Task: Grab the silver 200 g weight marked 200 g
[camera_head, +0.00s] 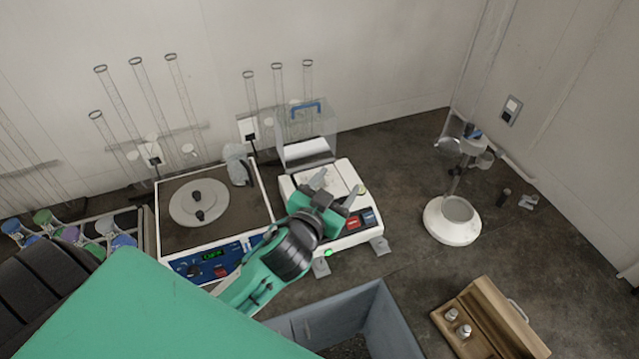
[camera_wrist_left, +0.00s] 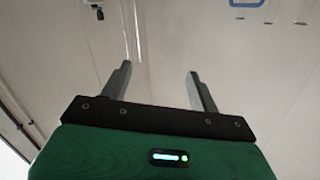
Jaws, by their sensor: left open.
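Two silver knobbed weights (camera_head: 463,331) stand in the open wooden box (camera_head: 485,318) at the lower right of the head view. Their markings are too small to read, so I cannot tell which is the 200 g one. My left gripper (camera_head: 336,186) is over the white balance (camera_head: 368,229), well to the left of and behind the box. Its two fingers are apart with nothing between them, as the left wrist view (camera_wrist_left: 158,68) also shows. My right gripper is not in view.
A blue-fronted machine with a round plate (camera_head: 180,210) stands left of the balance. A grey bin (camera_head: 385,312) is in front. A white-based stand (camera_head: 452,233) is at the right. Small items (camera_head: 528,201) lie beyond it. Bench is clear between the balance and the stand.

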